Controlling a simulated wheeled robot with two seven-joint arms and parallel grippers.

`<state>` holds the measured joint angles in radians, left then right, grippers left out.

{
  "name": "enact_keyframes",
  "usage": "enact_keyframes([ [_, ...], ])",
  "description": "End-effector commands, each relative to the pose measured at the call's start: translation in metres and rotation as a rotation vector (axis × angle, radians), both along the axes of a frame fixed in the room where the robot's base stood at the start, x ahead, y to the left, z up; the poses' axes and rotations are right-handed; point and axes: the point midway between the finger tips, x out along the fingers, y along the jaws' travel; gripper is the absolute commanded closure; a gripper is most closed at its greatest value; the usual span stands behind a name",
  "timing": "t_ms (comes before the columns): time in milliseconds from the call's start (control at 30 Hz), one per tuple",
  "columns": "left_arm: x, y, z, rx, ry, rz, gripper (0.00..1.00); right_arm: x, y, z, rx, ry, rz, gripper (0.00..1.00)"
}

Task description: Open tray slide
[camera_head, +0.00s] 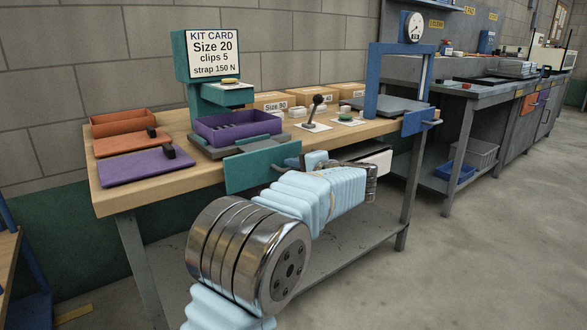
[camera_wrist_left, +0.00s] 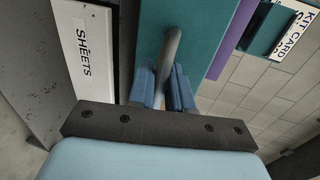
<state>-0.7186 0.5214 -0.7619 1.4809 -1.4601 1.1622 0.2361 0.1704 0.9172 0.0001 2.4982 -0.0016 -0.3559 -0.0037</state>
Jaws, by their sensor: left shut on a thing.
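The tray slide has a teal front panel (camera_head: 250,168) at the front edge of the wooden bench, below the purple tray (camera_head: 238,125). In the left wrist view the teal panel (camera_wrist_left: 200,22) fills the upper middle, with a curved grey handle (camera_wrist_left: 172,48) on it. My left gripper (camera_wrist_left: 165,90) is shut on this handle, one blue finger on each side. In the head view my left arm reaches up from below and my forearm and wrist mostly hide the gripper and handle. My right gripper is in neither view.
A white drawer front marked SHEETS (camera_wrist_left: 85,45) lies beside the teal panel. Open floor lies to the right.

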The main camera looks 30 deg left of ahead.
Motion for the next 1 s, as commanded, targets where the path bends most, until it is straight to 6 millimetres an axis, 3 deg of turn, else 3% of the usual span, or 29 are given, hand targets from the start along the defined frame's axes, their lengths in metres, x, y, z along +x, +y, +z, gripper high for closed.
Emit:
enact_keyframes([
  [167,-0.008,-0.023,-0.003,-0.002,0.001,-0.003,1.0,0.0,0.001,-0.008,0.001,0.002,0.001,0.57],
  [633,-0.047,-0.114,-0.001,-0.001,0.002,-0.003,1.0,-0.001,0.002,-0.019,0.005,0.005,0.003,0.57],
  [800,-0.056,-0.135,-0.001,0.0,0.003,-0.002,1.0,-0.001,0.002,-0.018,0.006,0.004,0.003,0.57],
  [1000,-0.061,-0.147,-0.001,0.0,0.002,0.0,1.0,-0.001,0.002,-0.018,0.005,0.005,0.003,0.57],
])
